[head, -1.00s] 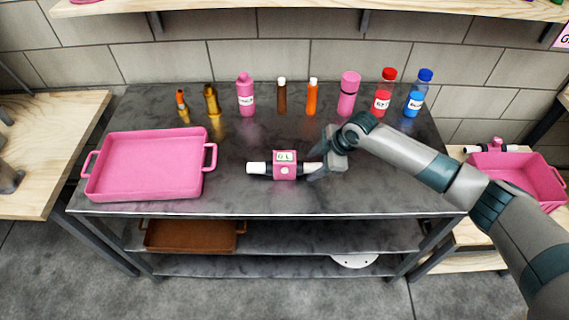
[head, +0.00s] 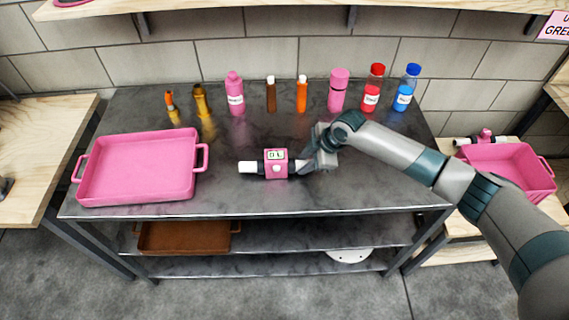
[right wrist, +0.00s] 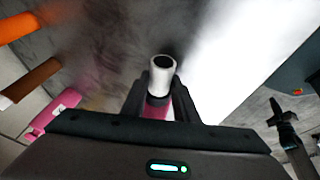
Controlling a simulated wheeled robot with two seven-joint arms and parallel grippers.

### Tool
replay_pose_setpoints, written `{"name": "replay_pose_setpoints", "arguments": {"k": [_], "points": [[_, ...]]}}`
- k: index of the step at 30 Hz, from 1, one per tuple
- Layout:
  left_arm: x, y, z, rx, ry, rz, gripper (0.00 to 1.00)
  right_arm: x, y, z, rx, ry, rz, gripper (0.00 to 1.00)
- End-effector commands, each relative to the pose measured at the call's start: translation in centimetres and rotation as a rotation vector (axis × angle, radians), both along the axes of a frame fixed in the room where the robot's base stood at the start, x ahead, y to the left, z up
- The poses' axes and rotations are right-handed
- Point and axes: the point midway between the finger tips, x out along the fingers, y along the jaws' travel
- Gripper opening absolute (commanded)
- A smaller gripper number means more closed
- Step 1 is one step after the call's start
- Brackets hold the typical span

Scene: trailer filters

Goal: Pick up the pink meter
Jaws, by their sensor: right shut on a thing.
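The pink meter (head: 276,163) has a pink body with a small display and a white pipe end on its left. It is at the middle of the dark table, near the front; I cannot tell whether it touches the tabletop. My right gripper (head: 307,168) is at the meter's right end, shut on it and hiding that end. In the right wrist view, the meter's white pipe end (right wrist: 162,70) sits between the two fingers (right wrist: 159,100), with a bit of pink behind it. My left gripper is not in view.
A pink tray (head: 138,168) stands at the table's (head: 230,195) left. Several bottles line the back, including a pink one (head: 338,90), a red one (head: 372,90) and a blue one (head: 405,90). A pink bin (head: 505,170) is on the wooden table at right.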

Motion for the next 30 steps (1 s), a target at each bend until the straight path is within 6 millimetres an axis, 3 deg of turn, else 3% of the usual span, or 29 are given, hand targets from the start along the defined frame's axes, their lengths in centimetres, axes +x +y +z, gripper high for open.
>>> {"name": "replay_pose_setpoints", "arguments": {"k": [8, 15, 30], "points": [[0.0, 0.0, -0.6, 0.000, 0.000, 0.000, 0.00, 0.1, 0.0, 0.9, 0.002, -0.002, 0.001, 0.00], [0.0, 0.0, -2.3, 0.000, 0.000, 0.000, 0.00, 0.1, 0.0, 4.0, 0.003, -0.006, 0.002, 0.00], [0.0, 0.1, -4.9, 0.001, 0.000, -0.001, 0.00, -5.4, -7.0, 9.1, 0.000, -0.003, -0.001, 0.00]]}}
